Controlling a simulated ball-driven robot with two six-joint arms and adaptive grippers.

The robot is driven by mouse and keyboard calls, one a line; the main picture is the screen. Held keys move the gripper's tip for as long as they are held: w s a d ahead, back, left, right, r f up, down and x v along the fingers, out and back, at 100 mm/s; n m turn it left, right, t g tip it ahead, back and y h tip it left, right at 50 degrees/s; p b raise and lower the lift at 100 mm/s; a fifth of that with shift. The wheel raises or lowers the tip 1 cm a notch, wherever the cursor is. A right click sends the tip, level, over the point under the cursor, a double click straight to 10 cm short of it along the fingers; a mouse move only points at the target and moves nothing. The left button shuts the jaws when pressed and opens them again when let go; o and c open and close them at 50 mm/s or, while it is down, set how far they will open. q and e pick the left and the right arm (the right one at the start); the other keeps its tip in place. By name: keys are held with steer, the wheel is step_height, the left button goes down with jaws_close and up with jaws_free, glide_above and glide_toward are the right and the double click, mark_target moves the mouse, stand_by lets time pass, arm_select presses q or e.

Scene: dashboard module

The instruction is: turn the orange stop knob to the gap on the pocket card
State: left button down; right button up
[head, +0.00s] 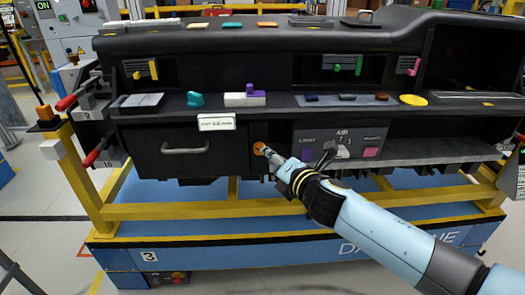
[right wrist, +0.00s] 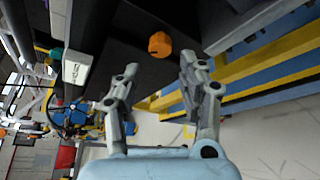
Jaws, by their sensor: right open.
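The orange knob (head: 259,148) sits on the dark dashboard face, right of the drawer with the grey handle. It also shows in the right wrist view (right wrist: 159,44), ahead of and between my fingers. My right gripper (head: 272,154) is at the knob and hides part of it in the head view. In the right wrist view my right gripper (right wrist: 160,70) is open, with one finger towards each side of the knob; I cannot tell whether either touches. A white card (head: 216,122) with small print hangs above the drawer; its text is too small to read. My left gripper is not in view.
A panel marked AIR (head: 341,143) with a lever and coloured buttons is right of the knob. Above, a ledge carries a teal piece (head: 195,100), a white-and-purple block (head: 245,98) and a yellow disc (head: 413,100). A yellow frame (head: 160,211) runs below the dashboard.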

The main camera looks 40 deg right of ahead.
mark_target(259, 148)
steer(key=b+x, duration=0.1)
steer(key=x, duration=0.6)
steer(key=shift+a, duration=0.1)
steer(key=shift+c, duration=0.2)
